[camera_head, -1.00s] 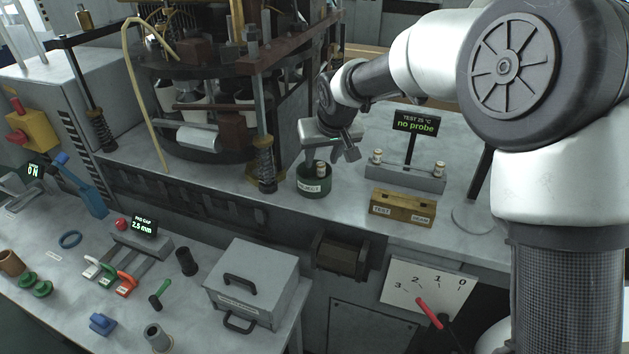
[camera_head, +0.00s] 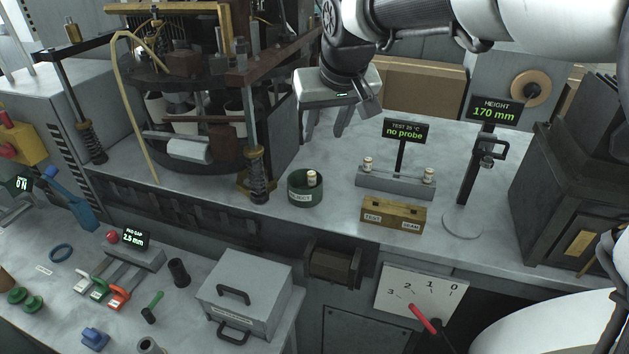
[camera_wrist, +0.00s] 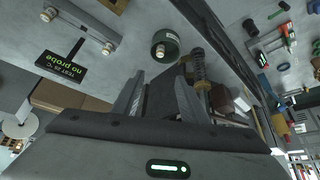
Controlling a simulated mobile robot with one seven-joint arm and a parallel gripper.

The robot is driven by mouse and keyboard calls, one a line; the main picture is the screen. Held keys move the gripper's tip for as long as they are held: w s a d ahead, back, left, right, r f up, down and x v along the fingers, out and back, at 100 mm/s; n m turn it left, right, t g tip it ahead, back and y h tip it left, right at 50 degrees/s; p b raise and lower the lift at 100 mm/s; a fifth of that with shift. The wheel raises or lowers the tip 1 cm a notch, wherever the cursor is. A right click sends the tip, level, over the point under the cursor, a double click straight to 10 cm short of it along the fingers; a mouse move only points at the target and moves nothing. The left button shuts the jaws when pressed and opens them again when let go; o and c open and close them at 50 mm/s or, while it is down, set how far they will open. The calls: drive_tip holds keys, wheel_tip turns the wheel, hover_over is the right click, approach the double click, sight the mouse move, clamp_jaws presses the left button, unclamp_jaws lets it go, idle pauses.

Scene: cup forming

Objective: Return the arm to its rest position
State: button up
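My gripper (camera_head: 325,130) is raised above the bench at the upper middle of the head view. Its two fingers point down with a clear gap and nothing between them. The wrist view also shows the spread, empty fingers (camera_wrist: 158,105). The dark green reject bin (camera_head: 305,196) stands on the bench below and slightly left of the gripper, apart from it. A small pale cylindrical piece (camera_head: 311,178) stands in the bin. The bin shows in the wrist view (camera_wrist: 165,46) beyond the fingers. My arm reaches in from the upper right.
The forming machine (camera_head: 190,110) with its posts stands left of the gripper. Right of the bin are a test stand (camera_head: 395,183) reading "no probe", a wooden test block (camera_head: 393,214) and a height gauge (camera_head: 468,190) reading 170 mm. Open bench lies between them.

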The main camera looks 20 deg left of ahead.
drive_tip(key=s+d+r+m+h+p, duration=0.1)
drive_tip(key=s+d+r+p, duration=0.2)
drive_tip(key=d, duration=0.6)
drive_tip(key=s+d+r+m+h+p, duration=0.1)
drive_tip(key=s+d+r+m, duration=0.15)
drive_tip(key=s+d, duration=0.45)
drive_tip(key=s+d+f+m+h+p, duration=0.1)
drive_tip(key=s+d+m+p, duration=0.2)
drive_tip(key=s+d, duration=0.9)
drive_tip(key=d+p, duration=0.1)
drive_tip(key=d, duration=0.2)
drive_tip(key=shift+s+d+t, duration=0.2)
drive_tip(key=shift+d+t, duration=0.1)
